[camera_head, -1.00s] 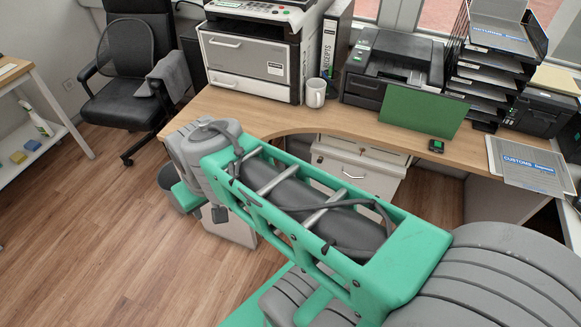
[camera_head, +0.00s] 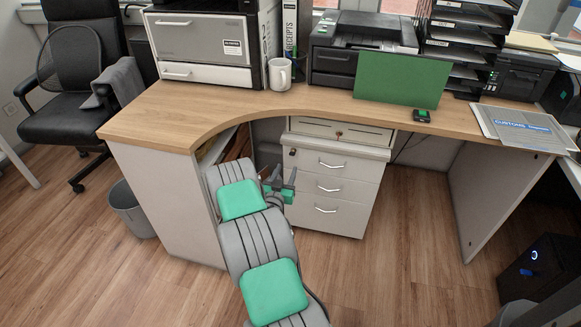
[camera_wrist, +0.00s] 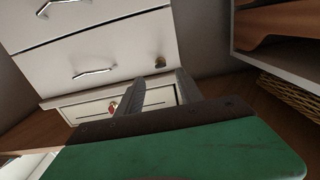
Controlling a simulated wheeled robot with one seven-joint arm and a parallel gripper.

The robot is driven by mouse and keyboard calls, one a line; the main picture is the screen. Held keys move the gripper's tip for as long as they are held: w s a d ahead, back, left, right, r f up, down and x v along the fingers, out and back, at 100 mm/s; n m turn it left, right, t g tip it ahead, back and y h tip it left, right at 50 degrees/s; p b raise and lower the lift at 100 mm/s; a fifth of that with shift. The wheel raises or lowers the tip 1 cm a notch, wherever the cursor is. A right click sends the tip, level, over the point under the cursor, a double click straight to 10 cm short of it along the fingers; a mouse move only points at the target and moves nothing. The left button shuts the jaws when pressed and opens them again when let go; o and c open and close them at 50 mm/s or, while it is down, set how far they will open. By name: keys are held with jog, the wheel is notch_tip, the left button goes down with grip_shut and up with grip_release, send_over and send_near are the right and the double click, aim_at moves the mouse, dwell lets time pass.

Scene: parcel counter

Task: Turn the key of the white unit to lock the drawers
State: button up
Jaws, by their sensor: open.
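The white unit (camera_head: 330,205) stands under the desk with a column of drawers and silver handles. A small dark brass key or lock (camera_head: 292,152) sits at the upper left of its front. In the wrist view, which is upside down, it shows as a brass piece (camera_wrist: 160,62) near the unit's corner. My gripper (camera_head: 284,180) is in front of the unit's left edge, below the lock. In the wrist view my gripper (camera_wrist: 168,82) is open and empty, its fingertips just short of the brass piece in the picture. Whether a turnable key sits there is too small to tell.
A second white drawer (camera_head: 365,133) with a red-headed key (camera_head: 339,133) is under the desktop (camera_head: 240,104). The desk's left side panel (camera_head: 165,200) stands close to my arm. A wicker basket (camera_wrist: 292,95) shows in the wrist view. Floor right of the unit is clear.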

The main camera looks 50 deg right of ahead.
aim_at(292, 153)
jog(key=x, duration=0.7)
jog(key=shift+w+d+r, duration=0.1)
jog(key=shift+w+d, duration=0.05)
jog(key=shift+d, duration=0.05)
jog(key=shift+c, duration=0.3)
grip_shut()
